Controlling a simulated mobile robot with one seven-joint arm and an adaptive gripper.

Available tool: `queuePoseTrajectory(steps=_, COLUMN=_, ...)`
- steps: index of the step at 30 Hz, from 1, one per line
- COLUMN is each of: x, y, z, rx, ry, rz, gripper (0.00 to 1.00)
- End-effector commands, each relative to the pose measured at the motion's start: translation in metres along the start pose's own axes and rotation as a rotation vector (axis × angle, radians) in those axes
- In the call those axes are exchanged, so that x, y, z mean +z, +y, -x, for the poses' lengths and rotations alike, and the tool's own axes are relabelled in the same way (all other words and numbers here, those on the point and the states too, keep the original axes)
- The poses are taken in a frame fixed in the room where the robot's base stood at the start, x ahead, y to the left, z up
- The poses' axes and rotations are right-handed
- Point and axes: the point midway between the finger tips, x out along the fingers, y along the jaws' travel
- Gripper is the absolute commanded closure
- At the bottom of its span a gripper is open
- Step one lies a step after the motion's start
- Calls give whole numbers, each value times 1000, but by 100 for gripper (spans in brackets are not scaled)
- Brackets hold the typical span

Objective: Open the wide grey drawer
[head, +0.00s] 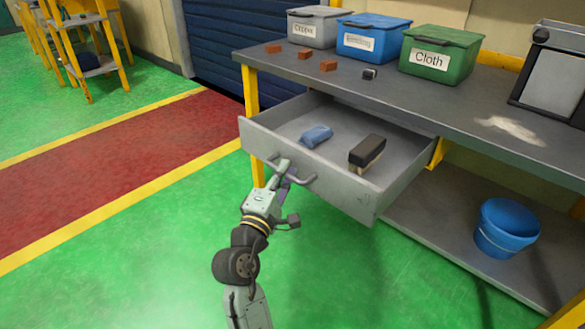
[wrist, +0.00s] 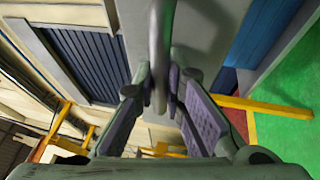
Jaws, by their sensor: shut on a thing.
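The wide grey drawer (head: 317,188) under the workbench stands well pulled out, and its inside shows. A blue cloth-like item (head: 316,136) and a dark brush with a pale underside (head: 367,152) lie in it. My gripper (head: 286,176) is at the bar handle (head: 301,180) on the drawer front. In the wrist view the grey handle bar (wrist: 159,55) runs between the two fingers of my gripper (wrist: 168,100), which are shut on it. Part of the handle is hidden behind the fingers in the head view.
The workbench top (head: 437,105) carries grey, blue and green (head: 440,55) lidded boxes, several small red-brown blocks and a dark small part. A blue bucket (head: 506,228) stands on the lower shelf at right. Green floor left of the drawer is clear.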

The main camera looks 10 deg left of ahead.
Motion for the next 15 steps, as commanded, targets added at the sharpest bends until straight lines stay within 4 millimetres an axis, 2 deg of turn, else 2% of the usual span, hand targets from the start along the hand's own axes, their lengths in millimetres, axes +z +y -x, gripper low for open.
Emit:
queuePoseTrajectory(steps=14, x=-3, y=2, z=4, rx=1, ry=2, rz=-2, gripper=100)
queuePoseTrajectory(steps=15, x=-3, y=2, z=4, rx=1, ry=2, rz=-2, gripper=87)
